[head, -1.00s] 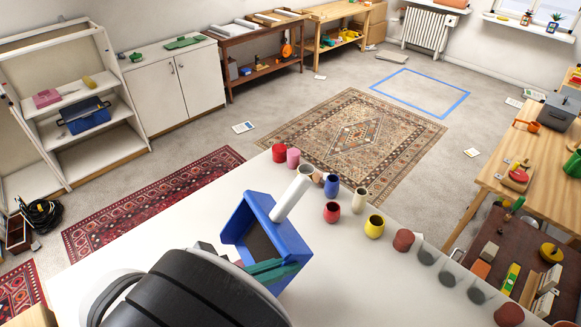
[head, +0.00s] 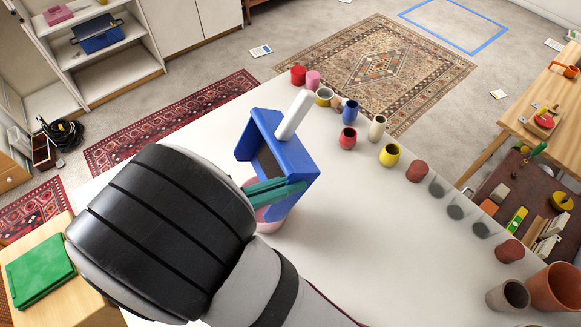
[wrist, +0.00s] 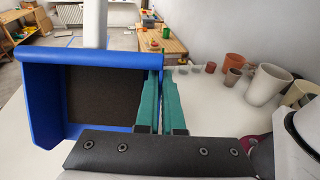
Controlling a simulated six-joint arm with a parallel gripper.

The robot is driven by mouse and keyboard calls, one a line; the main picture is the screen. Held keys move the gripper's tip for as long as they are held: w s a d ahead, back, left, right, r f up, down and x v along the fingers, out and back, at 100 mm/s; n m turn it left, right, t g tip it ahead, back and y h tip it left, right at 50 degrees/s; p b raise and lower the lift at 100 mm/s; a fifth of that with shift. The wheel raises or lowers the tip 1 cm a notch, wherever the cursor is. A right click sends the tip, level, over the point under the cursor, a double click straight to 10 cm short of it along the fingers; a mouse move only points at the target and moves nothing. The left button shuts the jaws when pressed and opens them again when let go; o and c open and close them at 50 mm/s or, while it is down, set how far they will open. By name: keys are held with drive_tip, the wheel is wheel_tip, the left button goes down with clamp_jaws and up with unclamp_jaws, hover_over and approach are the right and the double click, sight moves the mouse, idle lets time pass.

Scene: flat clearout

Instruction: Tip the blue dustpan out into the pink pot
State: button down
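The blue dustpan (head: 297,160), with a white handle (head: 294,115), is held above the white table. A dark brown layer (wrist: 95,95), like soil, covers its floor in the wrist view. My gripper (head: 280,187) has teal fingers, closed on the side wall of the dustpan; they also show in the wrist view (wrist: 158,95). A pink pot (head: 270,226) stands on the table below the dustpan and fingers, largely hidden by them. Its opening cannot be seen. A smaller pink pot (head: 313,79) stands at the table's far edge.
Several small pots line the table's far edge, among them a red (head: 298,75), a blue (head: 350,111) and a yellow one (head: 390,154). Larger terracotta pots (head: 553,288) stand at the right corner. The white table (head: 350,220) is clear right of the dustpan.

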drive_tip(key=shift+s+a+t+h, duration=0.3)
drive_tip(key=shift+a+t+h, duration=0.1)
drive_tip(key=shift+a+h, duration=0.1)
drive_tip(key=shift+s+a+r+t+h, duration=0.1)
drive_tip(key=shift+s+a+t+h, duration=0.25)
drive_tip(key=shift+a+h, duration=0.25)
drive_tip(key=shift+s+a, duration=0.1)
drive_tip(key=shift+a, duration=0.05)
drive_tip(key=w+d+g+y, duration=0.2)
drive_tip(key=d+y, duration=0.1)
drive_tip(key=shift+d+f, duration=0.2)
drive_tip(key=shift+w+d, duration=0.1)
